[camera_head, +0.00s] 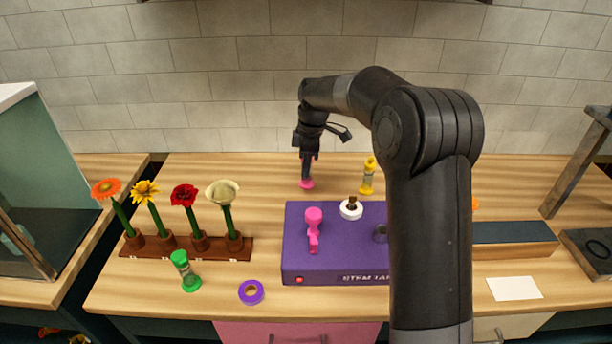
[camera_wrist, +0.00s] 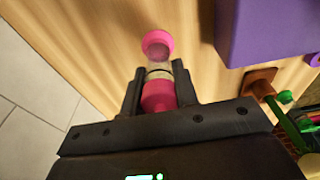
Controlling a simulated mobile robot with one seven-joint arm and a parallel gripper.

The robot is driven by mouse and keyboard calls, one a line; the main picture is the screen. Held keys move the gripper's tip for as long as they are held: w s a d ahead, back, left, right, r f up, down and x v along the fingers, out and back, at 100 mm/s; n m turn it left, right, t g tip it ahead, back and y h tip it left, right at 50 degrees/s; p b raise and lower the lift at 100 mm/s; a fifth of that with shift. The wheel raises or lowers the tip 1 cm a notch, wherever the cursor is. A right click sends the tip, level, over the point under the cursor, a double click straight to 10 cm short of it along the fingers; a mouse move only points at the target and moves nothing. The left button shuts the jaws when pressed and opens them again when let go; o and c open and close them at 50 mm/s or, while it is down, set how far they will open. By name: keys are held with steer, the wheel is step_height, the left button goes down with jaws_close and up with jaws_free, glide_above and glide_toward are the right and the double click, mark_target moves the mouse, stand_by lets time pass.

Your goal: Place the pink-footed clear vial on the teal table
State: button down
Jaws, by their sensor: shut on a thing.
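My gripper (camera_head: 309,160) points down over the back of the wood-topped table. It is shut on the pink-footed clear vial, whose pink foot (camera_head: 307,184) shows below the fingers. In the wrist view my gripper (camera_wrist: 157,82) has a finger on each side of the vial. One pink end (camera_wrist: 158,96) sits between the fingers, and the clear middle and other pink end (camera_wrist: 157,43) stick out beyond. I cannot tell whether the foot touches the tabletop. The wood-topped table (camera_head: 175,290) shows dark teal on its front; I see no plainly teal tabletop.
A yellow vial (camera_head: 368,176) stands right of my gripper. The back left is clear.

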steer(key=shift+f, duration=2)
steer(key=c, duration=1.1)
jaws_free()
steer(key=shift+f, duration=0.15)
